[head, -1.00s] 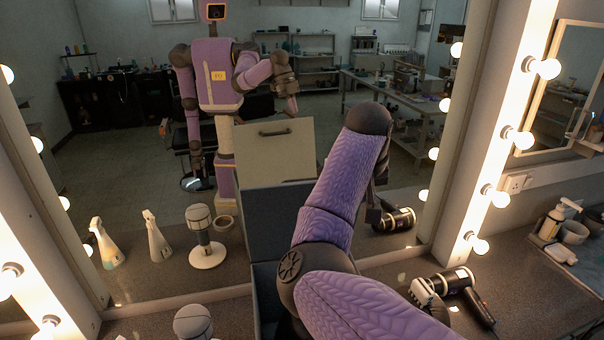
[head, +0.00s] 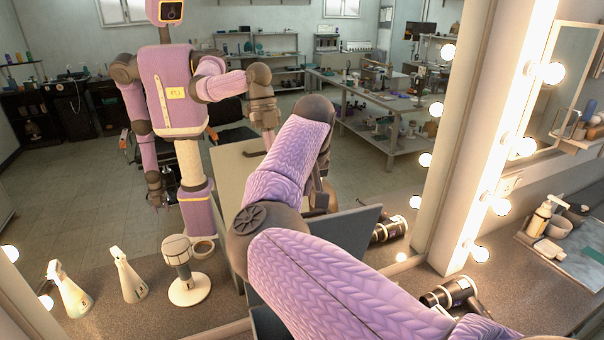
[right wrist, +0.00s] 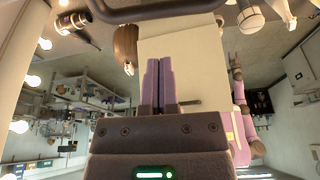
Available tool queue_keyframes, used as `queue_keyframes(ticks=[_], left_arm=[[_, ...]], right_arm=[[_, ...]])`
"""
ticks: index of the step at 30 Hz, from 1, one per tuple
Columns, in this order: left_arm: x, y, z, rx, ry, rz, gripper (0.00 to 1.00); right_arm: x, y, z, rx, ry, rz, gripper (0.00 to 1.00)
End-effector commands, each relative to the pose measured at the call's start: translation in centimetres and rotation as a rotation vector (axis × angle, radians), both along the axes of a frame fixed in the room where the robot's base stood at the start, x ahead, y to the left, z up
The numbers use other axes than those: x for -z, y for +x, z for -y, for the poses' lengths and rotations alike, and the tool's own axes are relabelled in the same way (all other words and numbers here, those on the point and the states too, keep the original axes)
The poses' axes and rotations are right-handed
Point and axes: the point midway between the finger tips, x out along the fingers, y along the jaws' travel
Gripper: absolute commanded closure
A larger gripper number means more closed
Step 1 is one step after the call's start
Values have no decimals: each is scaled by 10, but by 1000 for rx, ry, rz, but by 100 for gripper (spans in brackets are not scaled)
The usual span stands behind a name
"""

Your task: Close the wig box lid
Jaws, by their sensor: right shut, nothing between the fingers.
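The wig box stands open on the counter, mostly behind my right arm in the head view. The grey inner face of its lid (head: 352,232) shows to the right of my arm, raised and tilted. The mirror shows the lid's cream outer face and dark handle, also seen in the right wrist view (right wrist: 185,45). My right gripper (head: 318,188) is by the upper edge of the lid, partly hidden by my own arm. Its fingers (right wrist: 158,65) are together and empty; contact with the lid cannot be told. My left gripper shows only as a small reflection.
The bulb-lit mirror fills the back. Spray bottles (head: 70,292) and a white stand (head: 187,285) are at the left. A hairdryer (head: 455,293) lies to the right of my arm. Toiletries (head: 545,215) stand farther right.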

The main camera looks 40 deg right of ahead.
Motion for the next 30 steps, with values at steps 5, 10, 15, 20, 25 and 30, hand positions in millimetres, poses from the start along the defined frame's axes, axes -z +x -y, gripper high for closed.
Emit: queue_keyframes(ticks=[5,10,15,20,25,30], left_arm=[[-7,1,0,0,0,1,41],[-22,3,1,-1,-1,6,41],[-30,4,1,-1,-2,7,41],[-30,4,1,-1,-1,8,41],[-29,4,1,-1,-1,8,41],[-28,5,1,-1,-1,9,41]], right_arm=[[36,10,5,-1,2,-3,100],[35,-3,-2,4,1,3,100],[30,-18,-8,2,1,2,100],[31,-22,-9,1,0,1,100],[31,-22,-9,1,0,1,100],[32,-19,-8,1,-4,10,100]])
